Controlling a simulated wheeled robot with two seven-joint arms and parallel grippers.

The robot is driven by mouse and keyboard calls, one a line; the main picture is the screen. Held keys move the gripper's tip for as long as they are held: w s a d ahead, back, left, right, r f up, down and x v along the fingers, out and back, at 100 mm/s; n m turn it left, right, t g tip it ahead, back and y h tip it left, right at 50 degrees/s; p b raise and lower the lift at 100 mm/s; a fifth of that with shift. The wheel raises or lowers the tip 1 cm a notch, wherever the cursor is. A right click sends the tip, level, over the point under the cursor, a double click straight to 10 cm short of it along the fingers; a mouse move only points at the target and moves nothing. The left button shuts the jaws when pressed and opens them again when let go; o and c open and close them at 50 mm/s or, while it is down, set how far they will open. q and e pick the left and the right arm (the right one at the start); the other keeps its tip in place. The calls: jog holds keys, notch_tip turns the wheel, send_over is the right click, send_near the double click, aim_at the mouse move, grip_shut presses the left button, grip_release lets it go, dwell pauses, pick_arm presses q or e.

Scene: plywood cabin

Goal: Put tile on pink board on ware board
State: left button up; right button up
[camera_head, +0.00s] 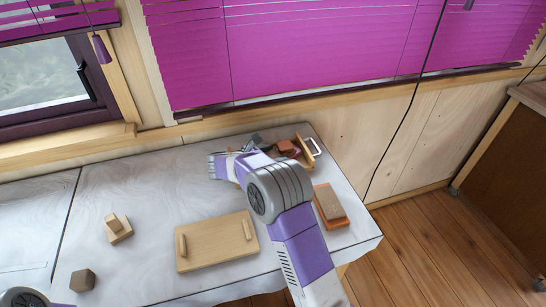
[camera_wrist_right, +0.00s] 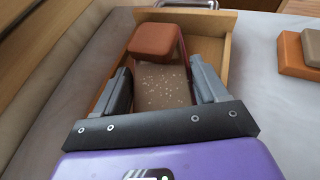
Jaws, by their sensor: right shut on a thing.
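My right gripper (camera_head: 254,146) is at the back of the table, partly hidden by my own arm. In the right wrist view its fingers (camera_wrist_right: 165,92) are on either side of a brown, light-speckled flat piece (camera_wrist_right: 163,84), which looks like a tile. It is over or inside a wooden tray, and I cannot tell how far it is lifted. The ware board (camera_head: 212,245), light wood with two raised bars, lies flat at the front middle of the table. Only a link of my left arm shows at the lower left.
A wooden tray (camera_wrist_right: 224,52) holds a red-orange block (camera_wrist_right: 157,40); a metal handle (camera_head: 315,146) is beside it. An orange block (camera_wrist_right: 293,52) with a greyish piece on top lies to the right. A stepped wooden block (camera_head: 119,232) and dark block (camera_head: 82,280) stand left.

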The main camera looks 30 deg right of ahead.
jog(key=shift+r, duration=0.1)
jog(key=o, duration=1.2)
jog(key=p+v, duration=0.2)
jog(key=v, duration=1)
jog(key=shift+p, duration=0.3)
